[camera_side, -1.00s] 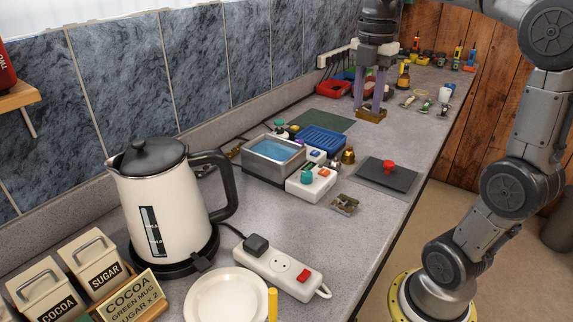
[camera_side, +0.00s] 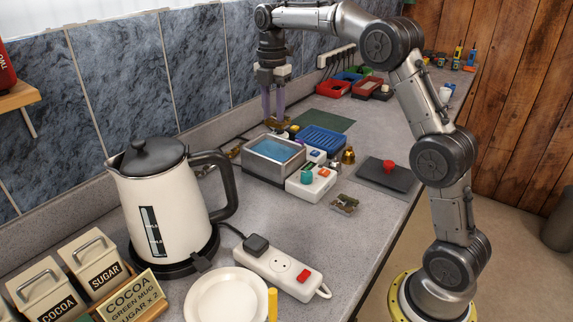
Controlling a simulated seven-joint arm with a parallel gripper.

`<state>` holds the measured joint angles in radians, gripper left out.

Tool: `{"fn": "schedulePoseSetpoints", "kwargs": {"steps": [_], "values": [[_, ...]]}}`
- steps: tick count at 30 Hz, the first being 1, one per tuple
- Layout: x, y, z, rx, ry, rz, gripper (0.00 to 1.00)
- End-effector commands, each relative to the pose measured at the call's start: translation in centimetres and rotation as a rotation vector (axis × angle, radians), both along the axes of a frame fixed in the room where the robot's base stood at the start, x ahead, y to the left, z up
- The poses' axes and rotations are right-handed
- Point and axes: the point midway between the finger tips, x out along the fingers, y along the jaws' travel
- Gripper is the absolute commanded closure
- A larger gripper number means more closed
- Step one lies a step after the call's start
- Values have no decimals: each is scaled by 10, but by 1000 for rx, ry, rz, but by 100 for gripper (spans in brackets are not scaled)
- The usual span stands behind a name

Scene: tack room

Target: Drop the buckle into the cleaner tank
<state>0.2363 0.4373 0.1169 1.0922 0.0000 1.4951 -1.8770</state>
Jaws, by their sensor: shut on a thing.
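The cleaner tank (camera_side: 262,168) is a grey metal basin with blue liquid, standing mid-counter with a white control unit in front on its right. My gripper (camera_side: 273,118) points down just beyond the tank's far edge. Its two pale purple fingers are shut on the buckle (camera_side: 276,127), a small brass-coloured piece at the fingertips. The buckle is small and partly hidden, and I cannot tell its exact height above the counter.
The control box (camera_side: 312,184) with a teal knob and a blue tray (camera_side: 322,138) stand near the tank. A brass bell (camera_side: 348,155), dark pad (camera_side: 386,175) and kettle (camera_side: 160,205) stand around. Red bins (camera_side: 333,88) are farther back.

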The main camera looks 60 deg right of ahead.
Motion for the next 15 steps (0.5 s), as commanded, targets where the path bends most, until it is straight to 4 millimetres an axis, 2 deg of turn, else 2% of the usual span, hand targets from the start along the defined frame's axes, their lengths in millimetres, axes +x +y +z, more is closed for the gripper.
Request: {"fn": "schedulePoseSetpoints", "kwargs": {"steps": [15], "values": [[-1,0,-49,0,1,0,100]]}}
